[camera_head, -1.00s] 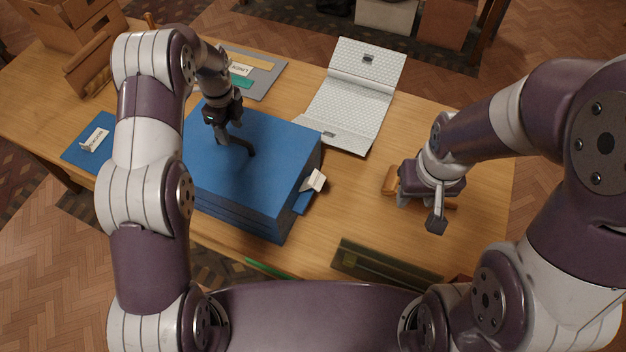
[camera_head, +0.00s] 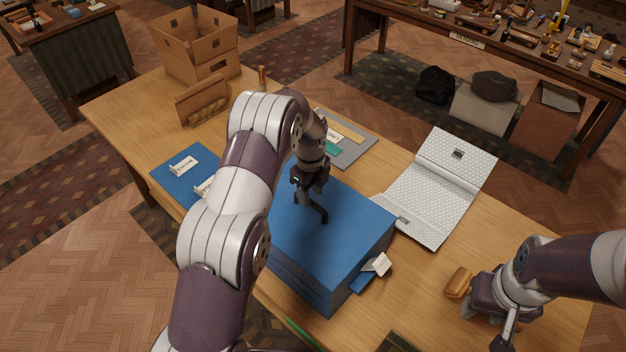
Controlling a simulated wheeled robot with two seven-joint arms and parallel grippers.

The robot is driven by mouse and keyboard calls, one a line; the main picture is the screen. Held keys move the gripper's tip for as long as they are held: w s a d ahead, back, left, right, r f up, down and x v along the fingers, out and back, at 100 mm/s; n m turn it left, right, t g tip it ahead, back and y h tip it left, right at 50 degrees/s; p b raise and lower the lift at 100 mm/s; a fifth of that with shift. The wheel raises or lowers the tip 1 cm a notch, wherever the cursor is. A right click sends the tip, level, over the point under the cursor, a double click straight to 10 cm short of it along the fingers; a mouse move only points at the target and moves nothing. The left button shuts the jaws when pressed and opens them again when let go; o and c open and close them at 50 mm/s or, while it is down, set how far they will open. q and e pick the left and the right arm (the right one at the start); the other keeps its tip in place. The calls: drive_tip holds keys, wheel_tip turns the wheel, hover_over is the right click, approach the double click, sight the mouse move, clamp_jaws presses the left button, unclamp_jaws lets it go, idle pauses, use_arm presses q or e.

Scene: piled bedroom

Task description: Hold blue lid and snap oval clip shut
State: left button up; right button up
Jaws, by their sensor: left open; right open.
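A large blue box (camera_head: 335,248) with a flat blue lid sits on the wooden table. A small blue flap with a white tag (camera_head: 377,265) sticks out at its right side; I cannot make out an oval clip there. My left gripper (camera_head: 322,212) points down at the middle of the lid and is open; whether it touches the lid I cannot tell. My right gripper (camera_head: 507,338) is open near the table's right end, beside a small tan-brown object (camera_head: 459,283), and is partly cut off by the frame's lower edge. It looks empty.
A white patterned open folder (camera_head: 440,190) with dark fittings lies right of the box. A grey board (camera_head: 358,152) lies behind it. A blue sheet with white tags (camera_head: 172,180), a brown holder (camera_head: 203,100) and a cardboard box (camera_head: 205,68) are at left. Bare table (camera_head: 420,290) lies between box and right gripper.

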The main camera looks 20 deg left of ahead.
sight(311, 200)
use_arm(q)
drive_tip(key=shift+f, duration=2.2)
drive_tip(key=c, duration=0.7)
clamp_jaws()
use_arm(e)
drive_tip(key=shift+c, duration=0.3)
clamp_jaws()
